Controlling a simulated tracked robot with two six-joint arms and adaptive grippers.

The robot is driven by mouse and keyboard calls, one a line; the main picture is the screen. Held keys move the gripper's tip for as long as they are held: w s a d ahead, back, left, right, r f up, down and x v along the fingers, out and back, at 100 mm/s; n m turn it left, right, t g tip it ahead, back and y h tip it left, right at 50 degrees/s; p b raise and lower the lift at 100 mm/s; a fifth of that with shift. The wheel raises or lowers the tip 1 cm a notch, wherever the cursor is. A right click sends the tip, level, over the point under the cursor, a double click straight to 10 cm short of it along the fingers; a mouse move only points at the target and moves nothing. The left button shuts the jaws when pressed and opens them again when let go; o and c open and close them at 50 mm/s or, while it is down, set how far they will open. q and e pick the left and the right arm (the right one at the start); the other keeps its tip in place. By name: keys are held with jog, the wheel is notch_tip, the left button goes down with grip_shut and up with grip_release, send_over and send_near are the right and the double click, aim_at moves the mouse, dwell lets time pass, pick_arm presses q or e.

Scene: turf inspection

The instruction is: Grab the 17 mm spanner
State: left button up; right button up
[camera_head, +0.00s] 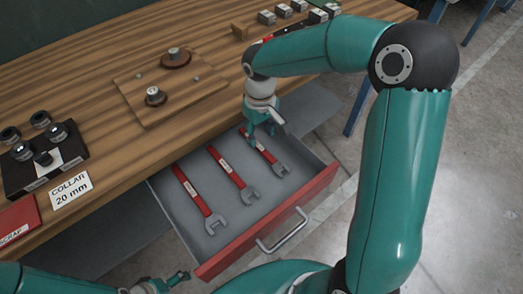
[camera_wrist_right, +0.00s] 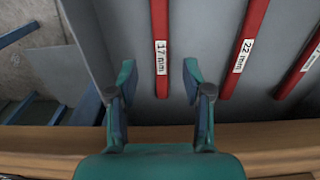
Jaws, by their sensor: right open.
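The 17 mm spanner (camera_head: 270,160) is the rightmost of three red-handled spanners in the open grey drawer (camera_head: 181,222); its grey open jaw points toward the drawer front. In the right wrist view its label reads 17 mm on the red handle (camera_wrist_right: 160,22). My right gripper (camera_head: 262,131) is above the handle's table-side end. Its open fingers (camera_wrist_right: 158,82) appear on either side of the handle line in the wrist view, with nothing held. The handle's end is partly hidden by the gripper in the head view. My left gripper (camera_head: 178,278) is at the bottom left, outside the drawer.
The 22 mm spanner (camera_wrist_right: 245,45) lies beside it; another spanner (camera_head: 195,195) lies farther left. The drawer has a red front (camera_head: 318,196) with a metal handle (camera_head: 283,232). The wooden bench (camera_head: 95,85) carries a board with collars (camera_head: 137,112), a black rack (camera_head: 25,177) and a COLLAR 20 mm card (camera_head: 71,190).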

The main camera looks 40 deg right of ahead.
aim_at(260, 147)
notch_tip(260, 147, down, 5)
jog(key=shift+f, duration=0.1)
jog(key=shift+c, duration=0.2)
grip_shut()
